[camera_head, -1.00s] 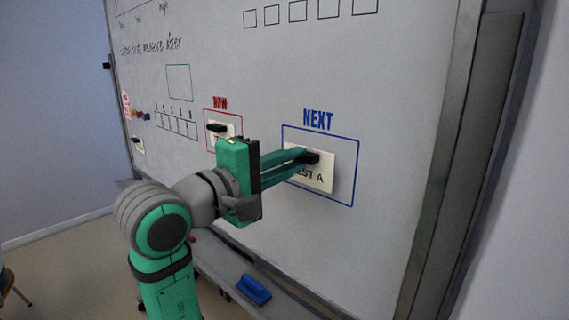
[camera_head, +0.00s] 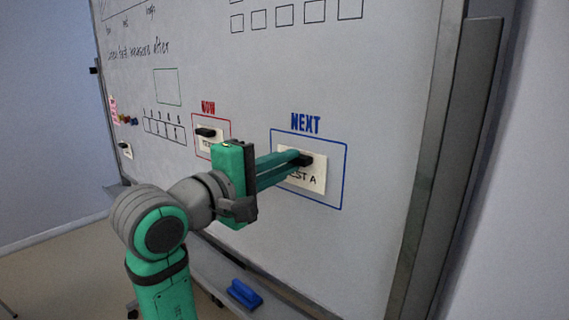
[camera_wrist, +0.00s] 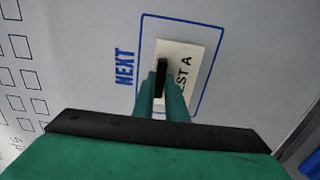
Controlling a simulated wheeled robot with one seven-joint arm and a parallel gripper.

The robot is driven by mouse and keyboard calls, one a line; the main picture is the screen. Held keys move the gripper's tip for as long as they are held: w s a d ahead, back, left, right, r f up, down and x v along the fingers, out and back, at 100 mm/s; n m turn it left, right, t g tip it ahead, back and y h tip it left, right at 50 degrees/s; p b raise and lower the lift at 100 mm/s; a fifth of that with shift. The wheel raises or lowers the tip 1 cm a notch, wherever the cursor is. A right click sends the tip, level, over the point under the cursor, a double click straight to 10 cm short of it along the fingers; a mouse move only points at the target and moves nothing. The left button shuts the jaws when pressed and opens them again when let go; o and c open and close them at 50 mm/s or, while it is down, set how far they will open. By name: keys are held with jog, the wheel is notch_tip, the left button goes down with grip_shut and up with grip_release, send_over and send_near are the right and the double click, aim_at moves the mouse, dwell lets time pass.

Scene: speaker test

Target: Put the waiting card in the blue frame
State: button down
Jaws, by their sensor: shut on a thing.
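The blue frame (camera_head: 345,175), under the word NEXT, is drawn on the whiteboard. A cream card (camera_head: 314,184), its lettering partly hidden and ending in "ST A", lies within the frame's outline. My gripper (camera_head: 302,159) is shut on the black grip (camera_head: 306,160) at the card's upper part. My fingers cover the card's left part in the head view. The wrist view also shows the card (camera_wrist: 190,70) inside the blue outline (camera_wrist: 181,14), with the black grip (camera_wrist: 162,75) between my fingertips. I cannot tell whether the card lies flat against the board.
A red frame (camera_head: 231,133) marked NOW holds another card with a black grip (camera_head: 208,132). A small card (camera_head: 126,152) sits at the board's far left, below coloured magnets (camera_head: 128,120). A blue eraser (camera_head: 244,293) lies on the tray below. The board's right edge (camera_head: 428,160) is metal.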

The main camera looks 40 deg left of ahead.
jog(key=shift+a, duration=0.15)
jog(key=shift+w+d, duration=0.25)
jog(key=shift+w+a, duration=0.1)
dwell(0.5)
jog(key=c, duration=1.7)
grip_release()
jog(key=shift+o, duration=0.6)
jog(key=shift+w, duration=0.1)
